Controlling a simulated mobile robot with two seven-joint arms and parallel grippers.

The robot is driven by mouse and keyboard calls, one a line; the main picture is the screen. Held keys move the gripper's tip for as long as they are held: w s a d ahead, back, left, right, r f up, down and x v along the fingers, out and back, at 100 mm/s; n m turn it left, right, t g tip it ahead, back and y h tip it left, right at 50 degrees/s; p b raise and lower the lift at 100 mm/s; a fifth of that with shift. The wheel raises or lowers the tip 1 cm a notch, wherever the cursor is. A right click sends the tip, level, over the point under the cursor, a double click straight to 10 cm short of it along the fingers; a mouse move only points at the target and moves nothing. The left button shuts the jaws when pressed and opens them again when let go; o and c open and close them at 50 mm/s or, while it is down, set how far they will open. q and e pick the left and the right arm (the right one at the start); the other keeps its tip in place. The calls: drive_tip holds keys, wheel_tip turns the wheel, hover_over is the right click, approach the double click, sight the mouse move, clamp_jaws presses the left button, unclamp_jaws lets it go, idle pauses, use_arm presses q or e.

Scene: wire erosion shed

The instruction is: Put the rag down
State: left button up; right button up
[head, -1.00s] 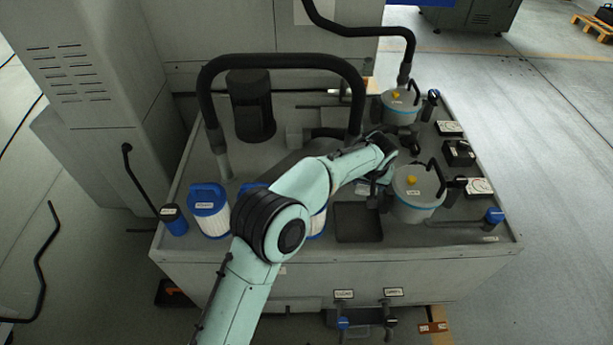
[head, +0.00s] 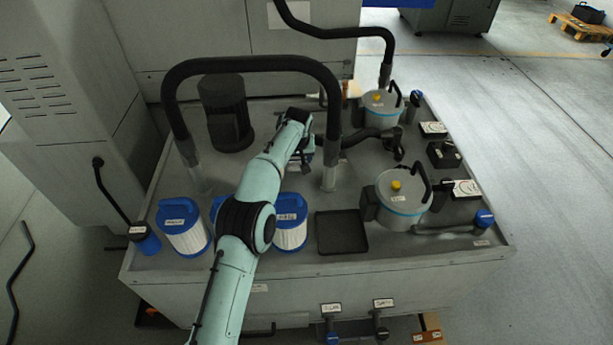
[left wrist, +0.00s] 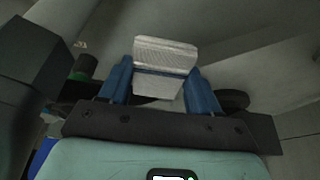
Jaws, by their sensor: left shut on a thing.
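The rag (left wrist: 165,55) is a pale grey, ribbed, folded piece, seen in the left wrist view between two blue fingers. My left gripper (left wrist: 160,82) is shut on it and holds it up. In the head view my left gripper (head: 303,156) is over the middle of the grey tank top, behind the black tray and under the big black hose arch. The rag cannot be made out clearly in the head view. My right gripper is not in view.
A shallow black tray (head: 341,233) lies empty near the tank's front edge. White filters with blue caps (head: 183,226) stand at the left. Two grey lidded canisters, near (head: 398,205) and far (head: 383,112), stand at the right. A black hose arch (head: 262,64) spans the tank.

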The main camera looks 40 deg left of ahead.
sight(297, 162)
use_arm(q)
drive_tip(key=f, duration=0.3)
drive_tip(key=shift+s+f+b, duration=0.2)
drive_tip(key=shift+f+b, duration=0.05)
drive_tip(key=shift+b, duration=0.1)
drive_tip(key=shift+f+b, duration=0.4)
drive_tip(key=shift+f, duration=1.85)
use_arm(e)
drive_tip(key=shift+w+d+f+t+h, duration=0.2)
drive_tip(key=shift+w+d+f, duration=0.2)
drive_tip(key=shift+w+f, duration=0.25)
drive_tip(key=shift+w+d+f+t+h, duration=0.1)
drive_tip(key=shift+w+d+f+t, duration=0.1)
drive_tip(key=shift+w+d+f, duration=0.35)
use_arm(q)
drive_tip(key=shift+f, duration=0.1)
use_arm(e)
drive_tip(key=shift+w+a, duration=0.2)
use_arm(q)
drive_tip(key=o, duration=1.3)
drive_tip(key=shift+r, duration=0.2)
drive_tip(key=p+v, duration=0.2)
drive_tip(key=v, duration=1)
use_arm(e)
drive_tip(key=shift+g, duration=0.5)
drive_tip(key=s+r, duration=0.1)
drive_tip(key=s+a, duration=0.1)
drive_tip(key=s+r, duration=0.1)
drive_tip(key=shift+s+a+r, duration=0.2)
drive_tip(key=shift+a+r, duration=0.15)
